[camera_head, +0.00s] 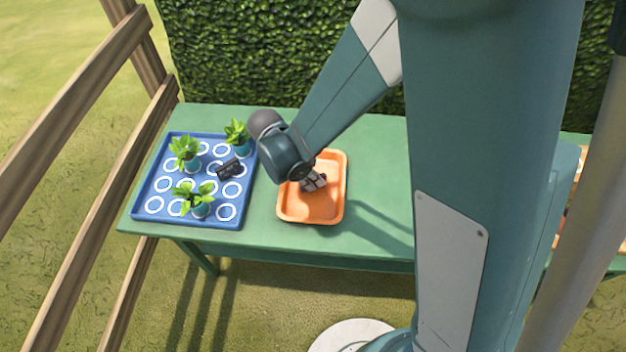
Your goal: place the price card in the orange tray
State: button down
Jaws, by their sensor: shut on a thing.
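The orange tray (297,214) lies on the green table, right of the blue tray. My gripper (317,184) points down over the middle of the orange tray. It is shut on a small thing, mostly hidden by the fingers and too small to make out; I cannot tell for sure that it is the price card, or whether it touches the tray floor. A small dark object (229,168), possibly a card, lies tilted on the right side of the blue tray, apart from my gripper.
The blue tray (150,189) has white rings and several potted plants, one (239,139) at its back right corner, close to my wrist. The green table (380,150) is bare right of the orange tray. A hedge stands behind and a wooden fence at left.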

jog(key=shift+f, duration=0.2)
jog(key=c, duration=2.5)
grip_release()
jog(key=shift+r, duration=0.25)
jog(key=p+v, duration=0.2)
jog(key=v, duration=1)
jog(key=shift+p, duration=0.3)
